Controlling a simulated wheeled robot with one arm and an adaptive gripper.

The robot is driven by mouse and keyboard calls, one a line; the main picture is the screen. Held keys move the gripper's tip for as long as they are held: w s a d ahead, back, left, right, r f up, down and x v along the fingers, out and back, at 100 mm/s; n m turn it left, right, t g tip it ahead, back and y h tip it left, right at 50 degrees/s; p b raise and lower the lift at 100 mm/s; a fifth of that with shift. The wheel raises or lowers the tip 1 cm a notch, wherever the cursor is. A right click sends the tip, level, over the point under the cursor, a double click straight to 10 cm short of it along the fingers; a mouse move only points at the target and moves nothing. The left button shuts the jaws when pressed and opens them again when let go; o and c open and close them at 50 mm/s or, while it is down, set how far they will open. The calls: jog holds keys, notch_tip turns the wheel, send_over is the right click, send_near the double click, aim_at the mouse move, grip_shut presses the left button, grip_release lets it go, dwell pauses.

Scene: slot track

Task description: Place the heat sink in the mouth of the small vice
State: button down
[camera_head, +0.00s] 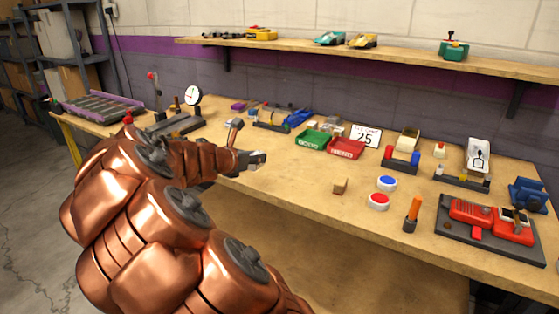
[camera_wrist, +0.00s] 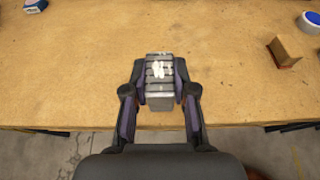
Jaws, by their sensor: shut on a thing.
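My gripper (camera_wrist: 160,90) is shut on the heat sink (camera_wrist: 160,72), a grey ridged block with white marks on its upper face. The fingers press on its left and right sides. In the head view my gripper (camera_head: 248,160) is above the front part of the bench, and the heat sink is hard to make out there. A blue vice-like thing (camera_head: 528,194) stands at the far right of the bench, well apart from my gripper. It is small in view, and I cannot tell how wide its mouth is.
A wooden block (camera_head: 340,186), a blue button (camera_head: 387,183) and a red button (camera_head: 378,201) stand right of my gripper. An orange-handled tool (camera_head: 412,213) stands upright near a dark tray (camera_head: 455,240) with red parts. Green and red bins (camera_head: 346,148) stand behind. The bench front is clear.

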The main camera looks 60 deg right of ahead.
aim_at(258, 151)
jog(key=d, duration=0.5)
jog(key=w+d+f, duration=0.1)
jog(key=d, duration=0.9)
jog(key=shift+w+f+b, duration=0.25)
jog(key=shift+w+b, duration=0.1)
jog(key=shift+w, duration=0.05)
jog(key=shift+f+b, duration=0.55)
jog(key=shift+f, duration=1.2)
jog(key=shift+f, duration=0.1)
jog(key=c, duration=0.9)
grip_release()
jog(key=shift+c, duration=0.2)
jog(key=shift+a+r, duration=0.15)
jog(key=shift+r, duration=0.05)
jog(key=p+v, duration=0.1)
jog(key=v, duration=0.9)
jog(key=shift+r, duration=0.1)
jog(key=shift+v, duration=0.85)
jog(key=shift+s, duration=0.15)
